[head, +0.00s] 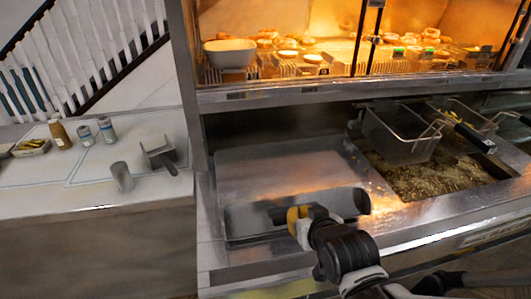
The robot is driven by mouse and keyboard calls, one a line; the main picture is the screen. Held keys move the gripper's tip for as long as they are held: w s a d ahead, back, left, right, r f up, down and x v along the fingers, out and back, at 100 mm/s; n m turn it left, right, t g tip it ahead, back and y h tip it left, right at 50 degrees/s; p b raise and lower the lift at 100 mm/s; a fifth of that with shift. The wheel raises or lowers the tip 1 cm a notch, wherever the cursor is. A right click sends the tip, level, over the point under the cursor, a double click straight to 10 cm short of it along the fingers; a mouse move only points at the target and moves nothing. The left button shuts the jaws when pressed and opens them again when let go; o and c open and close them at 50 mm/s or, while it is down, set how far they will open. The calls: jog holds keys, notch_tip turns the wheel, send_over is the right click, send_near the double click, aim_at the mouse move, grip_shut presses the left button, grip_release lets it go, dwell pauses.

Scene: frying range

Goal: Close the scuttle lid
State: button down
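A flat, bare steel panel (275,172), which looks like the scuttle lid, covers the left bay of the range. It seems to lie level within its frame, but I cannot tell whether it is fully down. A darker grey strip with a rounded right end (345,203) runs along its front edge. My gripper (283,213), with a yellow part and dark fingers, is at the front of this strip, left of its middle. It overlaps the strip in the picture; I cannot tell whether it touches it. The fingertips are dark and too small to show whether they are open or shut.
Right of the panel are a fryer pan (430,182) and wire baskets (400,135). A lit, heated display (300,50) with food stands above. The left counter (60,185) holds shakers (106,130), a bottle (60,134), a metal cup (122,177) and a scoop (160,157).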

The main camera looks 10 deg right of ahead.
jog(key=shift+s+f+b, duration=0.2)
jog(key=shift+f+b, duration=0.15)
jog(key=shift+f, duration=0.25)
jog(key=shift+s+f+b, duration=0.15)
jog(key=shift+f+b, duration=0.2)
jog(key=shift+f, duration=0.25)
